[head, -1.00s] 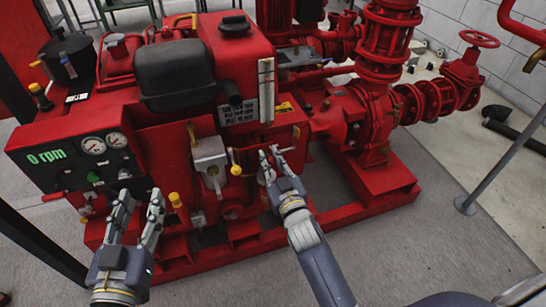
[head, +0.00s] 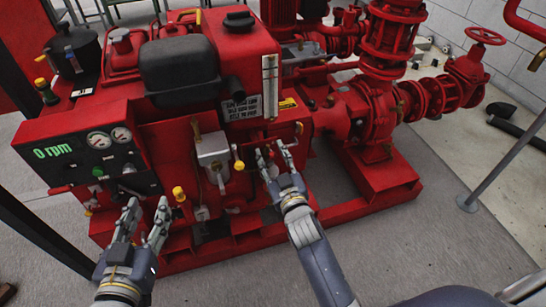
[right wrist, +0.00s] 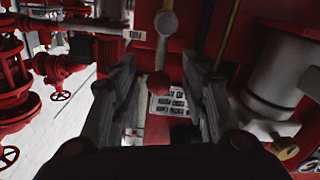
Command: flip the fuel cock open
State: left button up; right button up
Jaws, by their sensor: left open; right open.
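The red engine (head: 205,125) stands in front of me, with small valves and yellow knobs on its near face. In the right wrist view a pale lever (right wrist: 164,50) with a round end and a red ball (right wrist: 158,84) shows between the fingers, apart from them; it looks like the fuel cock. It is not clearly visible in the head view. My right gripper (head: 272,148) is open and empty close to the engine face, also in the wrist view (right wrist: 160,75). My left gripper (head: 143,208) is open and empty below the gauge panel.
A grey filter housing (head: 213,155) and a yellow knob (head: 239,165) are left of my right gripper. A sight tube (head: 269,88) is above it. The gauge panel (head: 90,155) is at left, red pump piping (head: 375,110) at right.

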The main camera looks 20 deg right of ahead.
jog(key=shift+s, duration=0.1)
jog(key=s, duration=1.1)
jog(key=shift+s+d, duration=0.2)
jog(key=shift+s, duration=0.2)
